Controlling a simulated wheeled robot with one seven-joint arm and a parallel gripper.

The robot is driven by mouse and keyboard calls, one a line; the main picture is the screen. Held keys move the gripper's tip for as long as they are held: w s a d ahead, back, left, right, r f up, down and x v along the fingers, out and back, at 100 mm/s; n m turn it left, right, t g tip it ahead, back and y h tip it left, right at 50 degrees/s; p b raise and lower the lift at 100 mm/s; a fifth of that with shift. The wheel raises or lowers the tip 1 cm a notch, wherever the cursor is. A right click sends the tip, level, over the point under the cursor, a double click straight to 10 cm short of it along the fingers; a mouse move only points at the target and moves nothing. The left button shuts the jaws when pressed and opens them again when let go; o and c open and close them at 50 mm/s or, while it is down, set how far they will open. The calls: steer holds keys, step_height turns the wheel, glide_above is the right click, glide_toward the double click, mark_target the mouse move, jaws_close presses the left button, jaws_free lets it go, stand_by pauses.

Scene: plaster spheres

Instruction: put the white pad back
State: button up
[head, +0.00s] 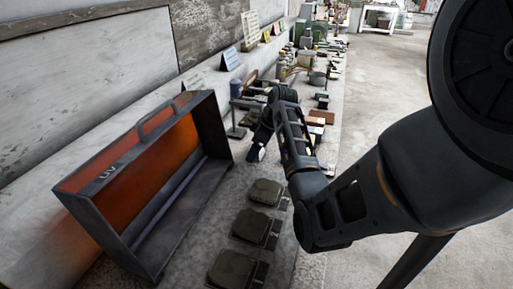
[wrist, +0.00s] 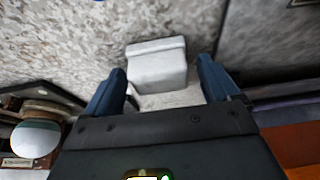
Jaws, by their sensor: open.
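The white pad (wrist: 157,60) is a small pale block with a raised rim along its far side. It lies on the grey speckled surface in the wrist view. My gripper (wrist: 161,70) is open, with one blue finger on each side of the pad. Small gaps show between the fingers and the block, so I see no grip. In the head view my gripper (head: 257,151) is low over the bench, right of the UV box. A small white patch there may be the pad, but it is mostly hidden.
The open UV box (head: 150,180) with an orange inside stands on the left. Dark square slabs (head: 257,227) lie in a row in front of my arm. Several tools and small items crowd the bench further back. A round pale disc (wrist: 36,138) is at lower left in the wrist view.

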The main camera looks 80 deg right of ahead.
steer(key=p+v, duration=0.2)
steer(key=v, duration=1)
steer(key=shift+r, duration=0.25)
steer(key=shift+w+f, duration=0.1)
